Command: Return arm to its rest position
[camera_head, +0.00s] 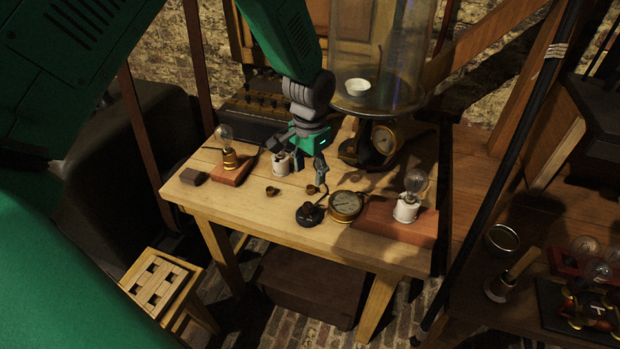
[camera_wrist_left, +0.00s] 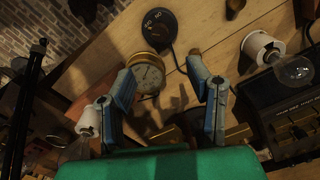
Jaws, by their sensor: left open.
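My left gripper (camera_head: 309,172) hangs over the wooden table, its fingers apart. In the left wrist view the two blue-grey fingers of the gripper (camera_wrist_left: 166,66) are spread, with nothing held between them. A white lamp holder (camera_head: 282,162) stands just left of the gripper in the head view; it also shows in the left wrist view (camera_wrist_left: 260,46) with a clear bulb, outside the fingers. A brass gauge (camera_head: 346,205) and a black round knob (camera_head: 310,214) sit nearer the table's front edge. My right gripper is not in view.
A bulb on a reddish block (camera_head: 231,172) stands at the table's left. Another white lamp holder (camera_head: 406,209) with a bulb stands at the right. A tall glass bell jar (camera_head: 381,50) rises behind the gripper. A wooden stool (camera_head: 158,280) stands front left.

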